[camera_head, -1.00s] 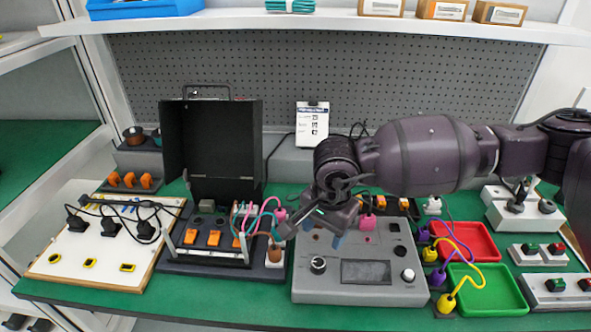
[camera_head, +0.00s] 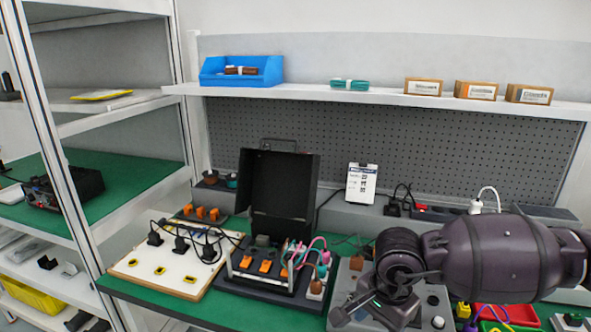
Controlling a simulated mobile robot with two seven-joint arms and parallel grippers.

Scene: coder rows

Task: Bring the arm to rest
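My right arm comes in from the right across the bench, and its gripper (camera_head: 362,308) hangs over the grey control box (camera_head: 343,290). The fingers point down and left. They are partly hidden and small, so I cannot tell whether they are open or shut. I see nothing clearly held in them. My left gripper is not in view.
A black open-lidded case (camera_head: 280,195) with orange switches and coloured cables stands left of my gripper. A white board (camera_head: 165,268) with black plugs lies further left. A red tray (camera_head: 510,314) shows at lower right. A shelf (camera_head: 300,93) runs above the pegboard.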

